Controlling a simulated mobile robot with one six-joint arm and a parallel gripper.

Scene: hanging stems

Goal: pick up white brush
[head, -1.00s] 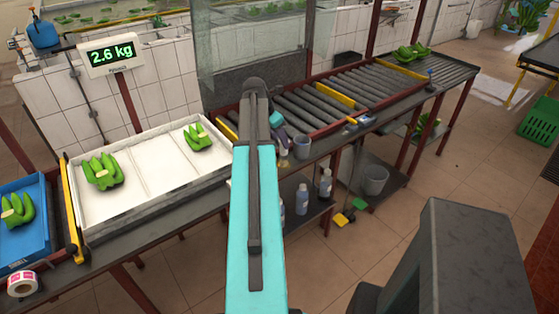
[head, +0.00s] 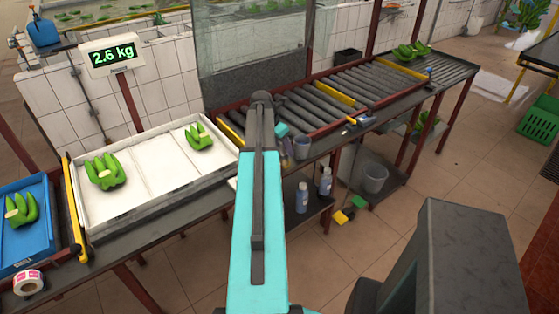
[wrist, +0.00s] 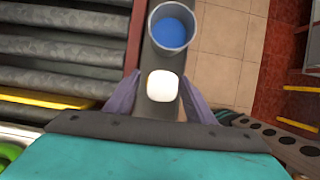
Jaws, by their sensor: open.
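In the wrist view, a small white rounded block (wrist: 162,88) shows between my gripper's (wrist: 161,75) two purple-grey fingers. I take it to be the top of the white brush. It stands on the dark ledge beside the rollers. The fingers are open, with a visible gap on each side of it. In the head view, my gripper (head: 287,155) is partly hidden behind my arm, over the ledge, and I cannot make out the brush there.
A grey cup (wrist: 170,12) with blue inside stands just beyond the white block; it also shows in the head view (head: 302,147). Rollers (head: 310,105) lie left of the ledge. A white tray (head: 150,170) holds bananas. Bottles (head: 325,182) stand on the lower shelf.

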